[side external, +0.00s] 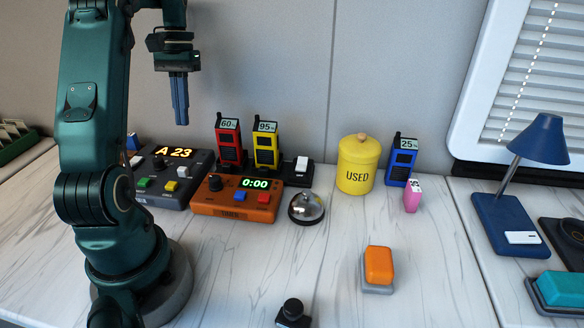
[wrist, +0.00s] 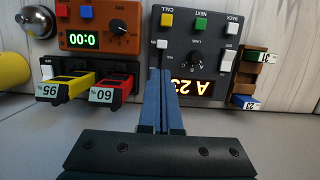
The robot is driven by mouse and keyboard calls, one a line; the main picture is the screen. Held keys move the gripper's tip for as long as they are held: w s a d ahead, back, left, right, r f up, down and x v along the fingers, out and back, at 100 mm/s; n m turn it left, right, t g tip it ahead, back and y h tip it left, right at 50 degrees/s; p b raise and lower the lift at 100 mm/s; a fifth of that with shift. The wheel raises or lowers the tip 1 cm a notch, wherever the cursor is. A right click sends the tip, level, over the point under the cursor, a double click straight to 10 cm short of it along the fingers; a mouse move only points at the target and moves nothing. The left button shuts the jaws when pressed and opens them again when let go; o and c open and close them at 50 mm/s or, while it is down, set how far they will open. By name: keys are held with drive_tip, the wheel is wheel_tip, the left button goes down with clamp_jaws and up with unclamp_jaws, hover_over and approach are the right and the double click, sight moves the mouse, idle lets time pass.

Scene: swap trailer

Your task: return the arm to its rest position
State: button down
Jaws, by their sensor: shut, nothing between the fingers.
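My gripper (side external: 180,112) is in the air above the back left of the table, pointing down, with its blue fingers together and nothing between them. In the wrist view the shut fingers (wrist: 160,88) reach over the edge of the dark console (wrist: 203,45), whose display starts with "A 23". The same console (side external: 152,190) stands below and a little left of the gripper in the side view. My green arm rises from its round base at the left.
An orange timer (side external: 235,208) reading 0:00, a red radio (side external: 229,140) and a yellow radio (side external: 266,142) stand near the console. A bell (side external: 306,207), a yellow USED jar (side external: 357,165), a blue radio (side external: 401,158) and an orange block (side external: 378,265) are further right. The front middle is mostly clear.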

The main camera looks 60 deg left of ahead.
drive_tip(key=w+d+r+m+t+y, duration=0.2)
drive_tip(key=d+r+m, duration=0.15)
drive_tip(key=d, duration=0.45)
drive_tip(key=w+d+r+m+t+y, duration=0.1)
drive_tip(key=w+d+r+m, duration=0.15)
drive_tip(key=d+r, duration=0.45)
drive_tip(key=s+d+f+m+t, duration=0.1)
drive_tip(key=s+d+f+t, duration=0.1)
drive_tip(key=d, duration=0.4)
drive_tip(key=s+d+f+m+t+h, duration=0.1)
drive_tip(key=s+d+f+m+t, duration=0.1)
drive_tip(key=s+d+f, duration=0.2)
wheel_tip(320, 180, down, 3)
drive_tip(key=d, duration=0.2)
drive_tip(key=shift+d+t, duration=0.3)
drive_tip(key=shift+r, duration=0.1)
